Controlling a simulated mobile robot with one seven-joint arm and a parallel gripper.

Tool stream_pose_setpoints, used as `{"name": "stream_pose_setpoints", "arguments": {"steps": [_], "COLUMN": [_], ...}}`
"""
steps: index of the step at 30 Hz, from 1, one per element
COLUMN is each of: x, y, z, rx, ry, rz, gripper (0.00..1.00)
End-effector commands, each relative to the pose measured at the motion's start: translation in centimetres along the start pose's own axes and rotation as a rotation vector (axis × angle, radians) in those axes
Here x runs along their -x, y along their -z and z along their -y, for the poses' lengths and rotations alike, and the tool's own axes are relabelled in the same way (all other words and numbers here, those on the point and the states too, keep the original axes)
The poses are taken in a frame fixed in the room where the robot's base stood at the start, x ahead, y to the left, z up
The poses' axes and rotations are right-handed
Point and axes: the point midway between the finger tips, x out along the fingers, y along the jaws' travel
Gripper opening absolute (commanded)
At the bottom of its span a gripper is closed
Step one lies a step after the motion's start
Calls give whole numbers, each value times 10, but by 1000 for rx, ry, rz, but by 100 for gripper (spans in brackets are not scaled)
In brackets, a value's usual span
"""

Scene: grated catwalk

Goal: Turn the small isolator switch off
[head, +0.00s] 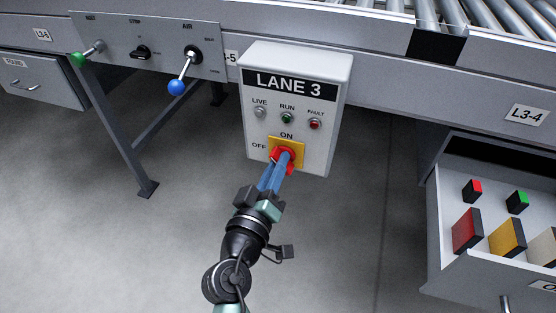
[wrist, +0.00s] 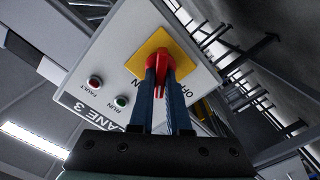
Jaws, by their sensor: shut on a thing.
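The isolator switch is a red rotary knob (head: 279,152) on a yellow plate (head: 300,147), low on the grey-white LANE 3 box (head: 318,165). ON is printed above the plate and OFF to its left. My gripper (head: 284,160) reaches up from below, its two blue fingers closed on the knob. The wrist view shows the red knob (wrist: 157,62) at the fingertips (wrist: 160,78), with red between them. The fingers hide much of the knob, so I cannot tell which mark it points to.
LIVE, RUN and FAULT lamps (head: 287,118) sit above the knob. Left is a panel with a blue-ended lever (head: 177,87), a green-ended lever (head: 77,60) and a black knob (head: 141,52). An open drawer (head: 470,270) with coloured blocks stands right. Floor below the box is clear.

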Motion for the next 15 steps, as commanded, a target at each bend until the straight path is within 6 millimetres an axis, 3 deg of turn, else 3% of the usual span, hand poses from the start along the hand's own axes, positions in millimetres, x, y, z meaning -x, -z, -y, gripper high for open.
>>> {"name": "stream_pose_setpoints", "arguments": {"steps": [15], "x": [0], "y": [0], "z": [2], "rx": [491], "ry": [2], "rz": [1], "gripper": [0]}}
